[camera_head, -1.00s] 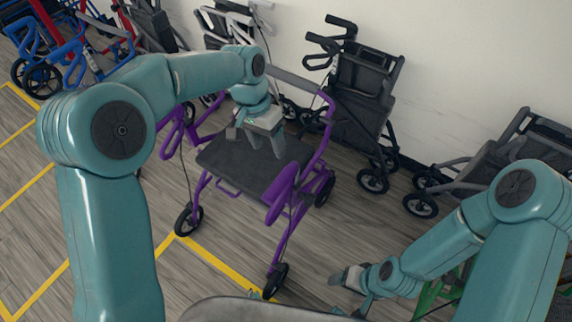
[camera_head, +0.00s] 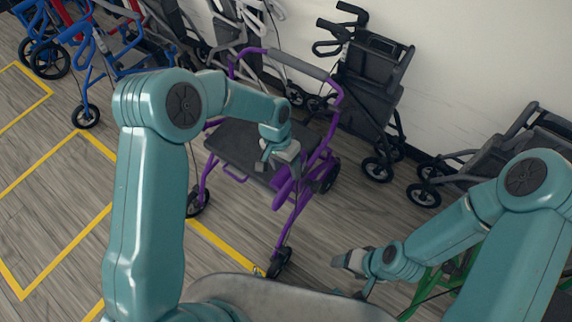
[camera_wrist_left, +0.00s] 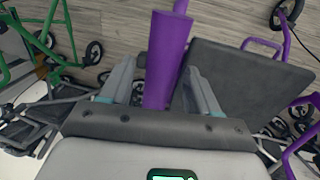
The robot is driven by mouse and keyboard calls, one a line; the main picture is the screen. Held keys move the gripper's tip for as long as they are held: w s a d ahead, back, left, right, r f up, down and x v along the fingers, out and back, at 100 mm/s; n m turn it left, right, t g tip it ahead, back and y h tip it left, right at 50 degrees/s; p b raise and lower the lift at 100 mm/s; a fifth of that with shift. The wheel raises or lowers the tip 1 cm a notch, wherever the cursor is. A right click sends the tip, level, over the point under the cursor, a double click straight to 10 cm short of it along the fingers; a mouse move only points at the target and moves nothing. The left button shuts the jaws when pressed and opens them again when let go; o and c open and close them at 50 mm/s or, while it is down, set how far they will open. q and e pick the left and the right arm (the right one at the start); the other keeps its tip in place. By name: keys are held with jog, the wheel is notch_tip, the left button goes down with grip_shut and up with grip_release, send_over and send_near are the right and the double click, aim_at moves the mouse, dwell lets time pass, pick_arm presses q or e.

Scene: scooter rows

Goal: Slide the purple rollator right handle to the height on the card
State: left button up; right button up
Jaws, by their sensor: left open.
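The purple rollator (camera_head: 302,217) stands on the floor in the middle of the head view, with a dark seat (camera_head: 235,143). My left gripper (camera_head: 281,160) is at its near purple handle (camera_head: 285,190). In the left wrist view this handle (camera_wrist_left: 167,45) lies between the two spread fingers of my left gripper (camera_wrist_left: 160,75), with gaps beside it; touch cannot be told. The other handle is mostly hidden behind my left arm. My right gripper (camera_head: 352,266) is low at the right, away from the rollator; its jaw opening is unclear. I cannot make out the card.
A black rollator (camera_head: 372,75) stands by the wall behind, and a grey one (camera_head: 490,160) at the right. Blue and grey walkers crowd the upper left. A green frame (camera_head: 430,290) is partly behind my right arm. Yellow-lined floor (camera_head: 60,190) at left is clear.

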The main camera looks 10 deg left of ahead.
aim_at(284, 167)
pick_arm(q)
jog(key=shift+s+a+f, duration=0.1)
jog(key=shift+s+f, duration=0.1)
jog(key=shift+s, duration=0.05)
jog(key=shift+w+f, duration=0.1)
jog(key=shift+w, duration=0.15)
jog(key=c, duration=0.4)
jog(key=shift+s, duration=0.1)
grip_shut()
notch_tip(284, 167, down, 3)
jog(key=b, duration=0.3)
jog(key=shift+r, duration=0.25)
jog(key=shift+o, duration=2)
grip_release()
jog(key=shift+s+r, duration=0.1)
